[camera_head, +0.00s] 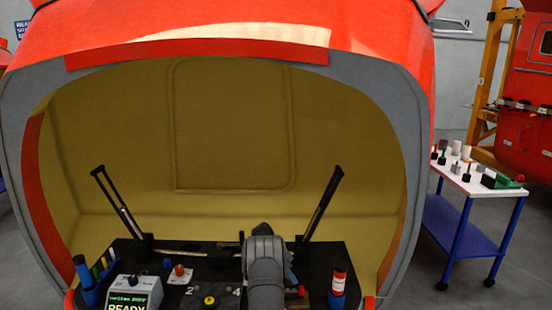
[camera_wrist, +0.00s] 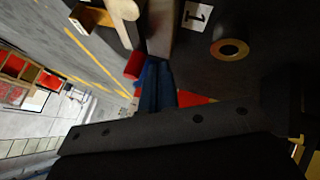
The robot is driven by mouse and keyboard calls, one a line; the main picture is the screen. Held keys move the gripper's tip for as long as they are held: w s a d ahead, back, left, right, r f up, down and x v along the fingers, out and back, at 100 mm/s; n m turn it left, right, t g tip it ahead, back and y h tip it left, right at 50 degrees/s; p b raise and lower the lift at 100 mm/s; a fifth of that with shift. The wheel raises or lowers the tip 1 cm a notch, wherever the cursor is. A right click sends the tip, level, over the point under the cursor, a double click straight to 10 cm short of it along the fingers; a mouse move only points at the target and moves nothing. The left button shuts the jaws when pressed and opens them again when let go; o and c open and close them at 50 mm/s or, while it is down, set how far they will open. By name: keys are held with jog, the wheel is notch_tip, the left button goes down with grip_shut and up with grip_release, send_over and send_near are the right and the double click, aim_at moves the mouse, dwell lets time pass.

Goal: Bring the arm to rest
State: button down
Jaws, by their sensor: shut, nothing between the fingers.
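My arm (camera_head: 265,270) stands grey and folded at the front middle of the black desk in the head view. It hides my fingertips there. In the wrist view my gripper (camera_wrist: 165,130) shows as a dark bar with small round holes across the lower part. It is shut and nothing shows held in it. The black desk (camera_wrist: 275,45) is close by in that view, with a "1" label and a brass ring (camera_wrist: 230,48) on it.
The desk sits inside an open red nosecone (camera_head: 210,50). On it are a grey READY box (camera_head: 130,293), a red knob (camera_head: 179,270), a yellow knob (camera_head: 209,301), a red-and-blue cylinder (camera_head: 338,285) and two upright black bars. A white-topped cart (camera_head: 468,185) stands outside at right.

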jog(key=shift+w+a, duration=0.4)
jog(key=shift+w, duration=0.25)
jog(key=v, duration=1)
jog(key=x, duration=1)
jog(key=shift+d, duration=0.15)
jog(key=shift+s+d, duration=0.4)
jog(key=shift+s, duration=0.45)
jog(key=shift+s+d, duration=0.35)
jog(key=shift+s, duration=0.45)
jog(key=n+t, duration=0.1)
jog(key=w+a+n+t, duration=0.1)
jog(key=n, duration=0.1)
jog(key=w+n+t, duration=0.1)
jog(key=shift+a+n+h, duration=0.3)
jog(key=shift+h, duration=0.1)
jog(key=n+t, duration=0.1)
jog(key=a+n, duration=0.1)
jog(key=n, duration=0.1)
jog(key=shift+w+a+t, duration=0.15)
jog(key=shift+w+t, duration=0.15)
jog(key=shift+t, duration=0.1)
jog(key=shift+w+a+n+t+y, duration=0.2)
jog(key=shift+a+n+t, duration=0.2)
jog(key=shift+n, duration=0.35)
jog(key=shift+w+a+n+t+y, duration=0.1)
jog(key=shift+a+n+t+y, duration=0.15)
jog(key=shift+n+t, duration=0.4)
